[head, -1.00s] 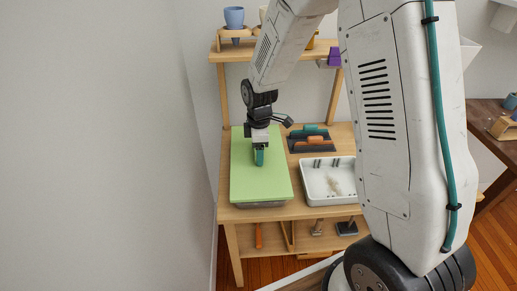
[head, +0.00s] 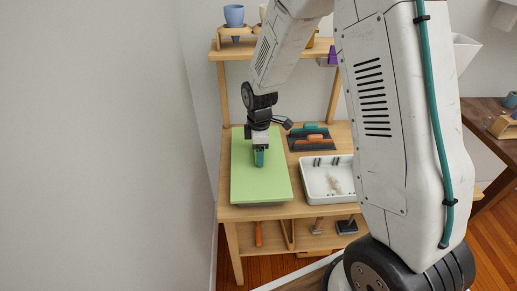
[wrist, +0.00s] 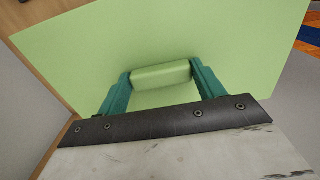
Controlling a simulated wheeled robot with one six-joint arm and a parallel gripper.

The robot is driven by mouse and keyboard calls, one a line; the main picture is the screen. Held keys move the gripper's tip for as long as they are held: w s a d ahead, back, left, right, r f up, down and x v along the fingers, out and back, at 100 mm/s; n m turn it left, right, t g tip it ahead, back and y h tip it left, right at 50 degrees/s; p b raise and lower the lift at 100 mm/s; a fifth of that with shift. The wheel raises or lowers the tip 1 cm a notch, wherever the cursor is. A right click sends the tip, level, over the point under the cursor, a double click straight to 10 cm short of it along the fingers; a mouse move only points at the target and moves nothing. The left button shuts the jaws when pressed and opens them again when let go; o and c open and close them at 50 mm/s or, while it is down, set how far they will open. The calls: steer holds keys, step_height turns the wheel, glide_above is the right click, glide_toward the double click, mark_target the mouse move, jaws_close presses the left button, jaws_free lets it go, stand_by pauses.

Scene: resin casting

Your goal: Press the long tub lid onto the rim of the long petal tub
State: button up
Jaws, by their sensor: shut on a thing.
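The long tub lid (head: 242,177) is a flat light green slab lying lengthwise on the left of the wooden bench. My gripper (head: 259,157) is above its middle, with teal fingers pointing down. In the wrist view the fingers (wrist: 160,80) are shut on the raised green handle bar (wrist: 161,74) of the lid, one at each end. The long petal tub (head: 263,204) shows only as a thin grey strip under the lid's near edge. The lid hides the rest of it, and I cannot tell whether the rim is fully seated.
A white tray (head: 315,180) with a little debris stands close to the lid's right. Trowels (head: 311,139) lie behind the tray. A raised shelf (head: 236,53) with a blue cup (head: 234,16) spans the back. A wall is on the left.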

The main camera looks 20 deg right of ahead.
steer(key=shift+f, duration=0.3)
steer(key=o, duration=1)
